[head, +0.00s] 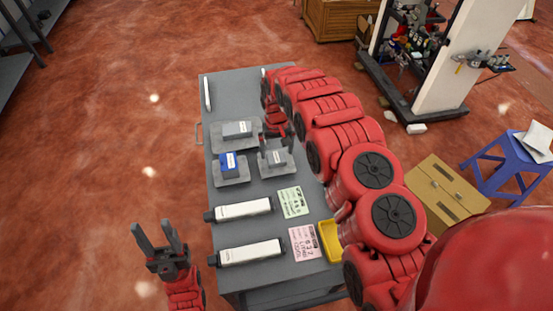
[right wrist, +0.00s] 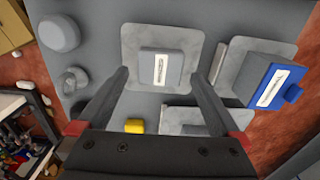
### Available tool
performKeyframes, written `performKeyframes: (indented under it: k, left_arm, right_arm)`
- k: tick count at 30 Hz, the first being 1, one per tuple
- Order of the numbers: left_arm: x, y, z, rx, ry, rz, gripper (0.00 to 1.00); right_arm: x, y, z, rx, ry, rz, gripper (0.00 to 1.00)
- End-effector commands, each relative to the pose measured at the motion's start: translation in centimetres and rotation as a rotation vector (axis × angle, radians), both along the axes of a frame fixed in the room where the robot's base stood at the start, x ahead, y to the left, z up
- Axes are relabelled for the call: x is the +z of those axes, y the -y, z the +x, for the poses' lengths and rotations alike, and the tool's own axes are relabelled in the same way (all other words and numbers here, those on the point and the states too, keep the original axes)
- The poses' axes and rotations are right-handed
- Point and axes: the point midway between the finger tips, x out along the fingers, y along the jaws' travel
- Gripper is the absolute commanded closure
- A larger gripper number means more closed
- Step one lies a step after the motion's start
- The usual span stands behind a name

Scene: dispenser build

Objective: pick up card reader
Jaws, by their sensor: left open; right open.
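Which part is the card reader I cannot tell for sure. A small grey box (right wrist: 162,68) with a white label sits on a square grey pad (right wrist: 133,38); it also shows in the head view (head: 277,157). My right gripper (head: 276,140) is open above this box; in the right wrist view its fingers (right wrist: 157,80) point toward either side of it, with nothing held. A blue box (head: 228,161) with a white label sits on a neighbouring pad. Another grey box (head: 237,129) sits on the pad behind. My left gripper (head: 153,227) is open and empty, left of the table.
The grey table (head: 235,88) also holds two white-and-black cylinders (head: 243,210), a green card (head: 292,202), a pink card (head: 303,242) and a yellow tray (head: 329,240). Two rounded grey pieces (right wrist: 57,32) show in the right wrist view. My right arm covers the table's right side.

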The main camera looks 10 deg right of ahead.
Motion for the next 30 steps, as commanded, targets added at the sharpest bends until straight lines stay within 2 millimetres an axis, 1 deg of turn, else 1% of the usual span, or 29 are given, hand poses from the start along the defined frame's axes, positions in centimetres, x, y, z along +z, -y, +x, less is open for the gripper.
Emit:
performKeyframes:
  k: [1,4,9,15,22,26,27,29,30]
  left_arm:
    - [0.9,0.0,0.0,0.000,0.000,0.000,0.50]
    - [1.7,0.0,0.0,0.000,0.000,0.000,0.50]
    - [2.0,0.0,0.0,0.000,0.000,0.000,0.50]
    - [2.2,0.0,0.0,0.000,0.000,0.000,0.50]
    - [2.2,0.0,0.0,0.000,0.000,0.000,0.50]
    - [2.2,0.0,0.0,0.000,0.000,0.000,0.50]
    - [2.2,0.0,0.0,0.000,0.000,0.000,0.50]
    - [2.2,0.0,0.0,0.000,0.000,0.000,0.50]
    - [2.2,0.0,0.0,0.000,0.000,0.000,0.50]
  right_arm:
    - [-0.2,0.0,0.0,0.000,-0.001,0.001,0.00]
    - [-1.2,-0.1,0.0,0.000,0.000,0.000,0.00]
    - [-2.8,-0.1,0.1,0.000,0.001,0.000,0.00]
    - [-3.5,-0.1,0.1,0.000,0.000,0.000,0.00]
    - [-3.6,-0.1,0.1,0.000,0.001,0.000,0.00]
    - [-3.5,-0.1,0.1,0.000,0.001,0.000,0.23]
    - [-3.5,-0.1,0.1,0.000,0.001,0.000,0.31]
    - [-3.5,-0.1,0.1,0.000,0.001,0.000,0.41]
    - [-3.5,-0.1,0.1,0.000,0.001,0.000,0.49]
